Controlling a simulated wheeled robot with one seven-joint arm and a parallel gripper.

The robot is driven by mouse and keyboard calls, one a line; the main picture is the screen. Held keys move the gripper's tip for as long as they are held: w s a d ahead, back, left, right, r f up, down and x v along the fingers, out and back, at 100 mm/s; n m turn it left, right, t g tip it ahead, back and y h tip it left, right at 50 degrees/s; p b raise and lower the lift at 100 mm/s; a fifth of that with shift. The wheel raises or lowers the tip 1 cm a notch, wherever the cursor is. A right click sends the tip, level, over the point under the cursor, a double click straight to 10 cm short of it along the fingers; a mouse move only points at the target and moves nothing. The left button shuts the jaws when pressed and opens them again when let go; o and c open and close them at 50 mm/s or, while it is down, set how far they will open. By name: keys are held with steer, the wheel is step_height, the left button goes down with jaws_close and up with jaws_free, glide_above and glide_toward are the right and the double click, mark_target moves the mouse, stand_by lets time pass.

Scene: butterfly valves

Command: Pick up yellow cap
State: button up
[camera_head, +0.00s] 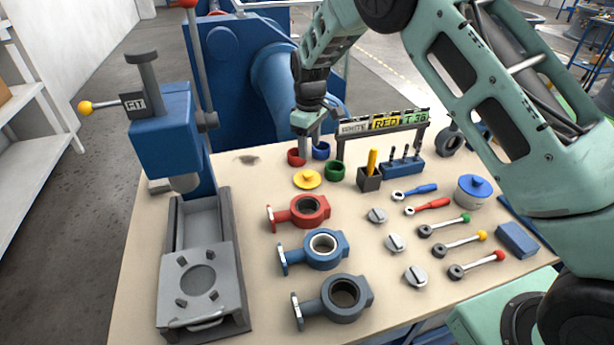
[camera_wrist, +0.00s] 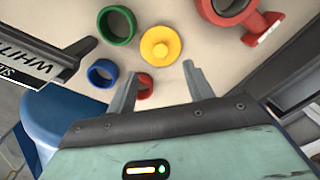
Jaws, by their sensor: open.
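The yellow cap (camera_head: 307,179) is a round disc with a raised knob, lying on the beige table near its back edge. In the wrist view the yellow cap (camera_wrist: 160,46) lies ahead of the fingertips, between their lines but apart from them. My gripper (camera_head: 308,143) is above the table, a little behind the cap, over the red and blue rings. In the wrist view my gripper (camera_wrist: 160,77) is open with nothing held between its fingers.
A green ring (camera_head: 335,171), a blue ring (camera_head: 321,150) and a red ring (camera_head: 296,157) stand close to the cap. A red valve body (camera_head: 299,211) lies in front of it. A sign rack (camera_head: 384,125) stands to the right. Table to the cap's left is clear.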

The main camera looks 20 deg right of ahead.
glide_above(308, 173)
steer(key=f, duration=0.4)
steer(key=shift+s+d+f, duration=0.1)
steer(key=shift+s+f, duration=0.1)
steer(key=shift+s, duration=0.15)
steer(key=shift+w+a+f+p, duration=0.15)
steer(key=shift+f+p, duration=0.4)
steer(key=shift+f, duration=0.8)
steer(key=shift+w+a+f+p, duration=0.1)
steer(key=shift+f+p, duration=0.45)
steer(key=shift+f, duration=0.75)
jaws_close()
